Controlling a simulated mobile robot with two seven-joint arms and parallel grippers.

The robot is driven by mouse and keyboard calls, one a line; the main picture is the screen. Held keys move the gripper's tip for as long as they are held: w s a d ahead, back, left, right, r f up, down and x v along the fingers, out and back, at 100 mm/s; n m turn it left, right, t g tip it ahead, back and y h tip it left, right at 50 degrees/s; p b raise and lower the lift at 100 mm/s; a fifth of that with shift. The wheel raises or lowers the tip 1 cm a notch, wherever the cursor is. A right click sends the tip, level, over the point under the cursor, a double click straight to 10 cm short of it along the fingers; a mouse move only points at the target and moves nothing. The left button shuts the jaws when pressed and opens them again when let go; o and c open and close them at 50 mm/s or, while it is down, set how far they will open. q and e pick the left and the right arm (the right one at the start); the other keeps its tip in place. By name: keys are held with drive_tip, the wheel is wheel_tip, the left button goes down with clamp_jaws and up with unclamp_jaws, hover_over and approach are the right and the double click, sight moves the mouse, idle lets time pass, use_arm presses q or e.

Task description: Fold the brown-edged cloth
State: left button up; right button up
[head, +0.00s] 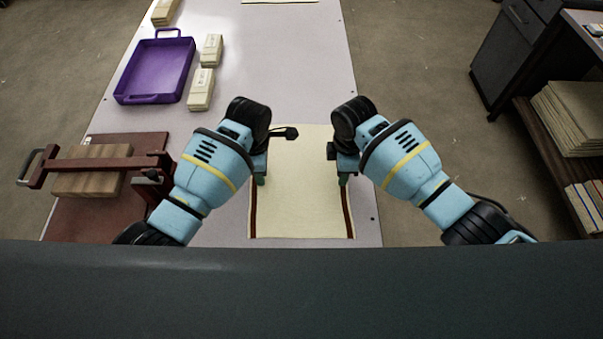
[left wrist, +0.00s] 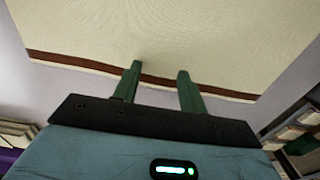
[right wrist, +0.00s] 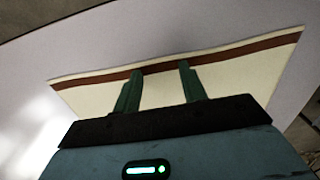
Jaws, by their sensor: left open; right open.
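The cream cloth (head: 300,207) with brown edge bands lies spread and apparently flat on the pale table, in the head view's lower middle. It also shows in the left wrist view (left wrist: 200,35) and the right wrist view (right wrist: 215,82). My left gripper (head: 261,179) is open at the cloth's left brown band, and its fingertips overlap that band in its wrist view (left wrist: 160,71). My right gripper (head: 343,179) is open at the right brown band, with its fingertips over that band in its wrist view (right wrist: 160,67). Fingertip contact cannot be told. My arms hide parts of both side edges.
A purple tray (head: 120,98) and several pale blocks (head: 201,90) stand at the table's back left. A dark red clamp-like stand with a wooden block (head: 90,180) is left of my left arm. A shelf with stacked boards (head: 570,120) stands off the table at right.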

use_arm(q)
drive_tip(key=shift+s+f, duration=0.1)
drive_tip(key=shift+f, duration=0.15)
drive_tip(key=shift+c, duration=0.2)
use_arm(e)
drive_tip(key=shift+s+f, duration=0.1)
drive_tip(key=shift+f, duration=0.15)
drive_tip(key=shift+c, duration=0.2)
use_arm(q)
drive_tip(key=shift+s, duration=0.1)
clamp_jaws()
use_arm(e)
clamp_jaws()
use_arm(q)
drive_tip(key=shift+f, duration=0.1)
use_arm(e)
drive_tip(key=shift+s+f, duration=0.1)
